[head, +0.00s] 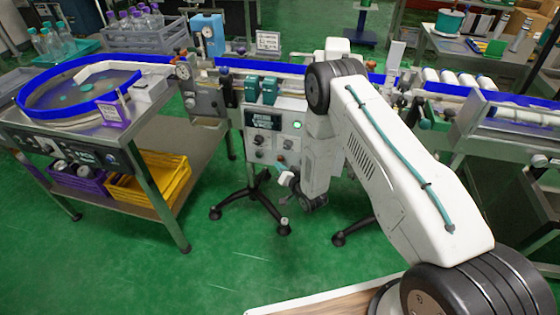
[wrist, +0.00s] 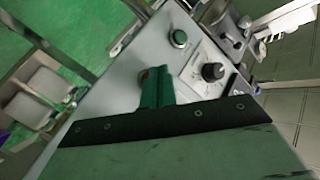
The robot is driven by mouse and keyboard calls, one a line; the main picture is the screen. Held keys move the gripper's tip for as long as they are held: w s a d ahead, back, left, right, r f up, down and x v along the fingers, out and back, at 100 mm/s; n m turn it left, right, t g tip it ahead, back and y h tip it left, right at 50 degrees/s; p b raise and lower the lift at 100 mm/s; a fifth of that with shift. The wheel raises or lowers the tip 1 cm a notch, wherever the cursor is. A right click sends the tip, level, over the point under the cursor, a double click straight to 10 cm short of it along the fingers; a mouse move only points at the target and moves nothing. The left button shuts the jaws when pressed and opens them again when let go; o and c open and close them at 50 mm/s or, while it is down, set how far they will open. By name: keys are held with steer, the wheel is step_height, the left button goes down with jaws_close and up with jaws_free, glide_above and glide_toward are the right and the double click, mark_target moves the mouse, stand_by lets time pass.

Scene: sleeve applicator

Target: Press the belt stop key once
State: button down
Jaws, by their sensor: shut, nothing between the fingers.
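The control panel (head: 272,148) is a grey box under the conveyor, with a dark display, a lit green button (head: 297,125) and several small knobs. In the wrist view the panel face (wrist: 125,92) is tilted. It carries a round green button (wrist: 178,38) and a black knob (wrist: 213,72). A reddish round control (wrist: 143,77) shows partly behind my fingers; whether it is the belt stop key I cannot tell. My gripper (wrist: 156,72) is shut and empty, its green fingers over the panel beside this control. Contact cannot be judged.
The conveyor with blue rails (head: 260,66) runs above the panel. At left stands a round feeding table (head: 75,95) with a yellow crate (head: 150,178) below. Black stand feet (head: 250,205) rest on the green floor. Open floor (head: 250,260) lies in front.

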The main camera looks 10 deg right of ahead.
steer(key=shift+w+d, duration=0.15)
steer(key=shift+w, duration=0.15)
steer(key=shift+w+d, duration=0.2)
steer(key=shift+w, duration=0.2)
stand_by(0.6)
steer(key=shift+s+a, duration=0.35)
steer(key=shift+s, duration=0.4)
steer(key=shift+s, duration=0.1)
steer(key=s, duration=0.1)
steer(key=s+a, duration=0.1)
steer(key=s, duration=0.1)
steer(key=s+a, duration=0.1)
steer(key=shift+s+a, duration=0.1)
steer(key=shift+s, duration=0.1)
stand_by(0.3)
stand_by(0.6)
